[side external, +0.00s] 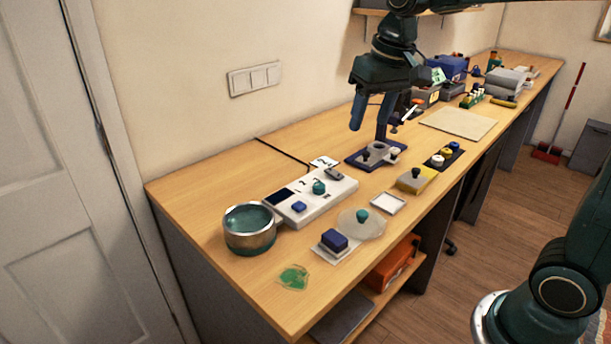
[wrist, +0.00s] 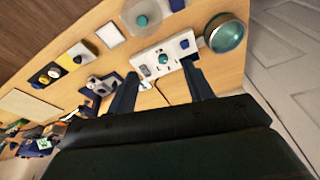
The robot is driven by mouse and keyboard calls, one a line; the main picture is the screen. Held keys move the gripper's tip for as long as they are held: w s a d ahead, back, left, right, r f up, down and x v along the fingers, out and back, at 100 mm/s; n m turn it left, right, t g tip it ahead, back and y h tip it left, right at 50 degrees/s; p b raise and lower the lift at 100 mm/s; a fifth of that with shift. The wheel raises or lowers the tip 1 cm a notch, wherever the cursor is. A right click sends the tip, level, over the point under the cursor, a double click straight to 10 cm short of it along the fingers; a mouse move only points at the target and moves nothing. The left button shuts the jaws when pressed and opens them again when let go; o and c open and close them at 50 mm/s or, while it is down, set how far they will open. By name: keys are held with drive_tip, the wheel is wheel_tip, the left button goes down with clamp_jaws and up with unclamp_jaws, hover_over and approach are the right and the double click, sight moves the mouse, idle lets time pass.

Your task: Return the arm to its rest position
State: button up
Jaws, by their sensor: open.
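My gripper (side external: 371,113) hangs above the far half of the wooden workbench (side external: 215,190), fingers pointing down. It is open and holds nothing; its two blue fingers stand apart. It also shows in the wrist view (wrist: 162,88), with bare bench and part of a white device between the fingers. A dark blue fixture (side external: 361,158) with a grey round part stands on the bench below the gripper. The white device (side external: 325,201) with a dark screen and a teal knob lies nearer the camera. My forearm and wrist come in from the top right.
A metal bowl (side external: 249,238) with a teal inside stands at the near left. A clear disc (side external: 347,224) with a teal knob, a blue block (side external: 334,240) and a yellow block (side external: 415,178) lie along the front. A beige mat (side external: 458,123) and several boxes are farther back. The wall runs behind the bench.

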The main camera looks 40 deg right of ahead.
drive_tip(key=s+a+f+n+t, duration=0.1)
drive_tip(key=s+f, duration=0.1)
drive_tip(key=s, duration=0.7)
drive_tip(key=s+a+f+n+t, duration=0.1)
drive_tip(key=s+t, duration=0.1)
drive_tip(key=s, duration=0.8)
drive_tip(key=shift+a+f+n, duration=0.15)
drive_tip(key=shift+f+n, duration=0.15)
drive_tip(key=shift+f, duration=0.1)
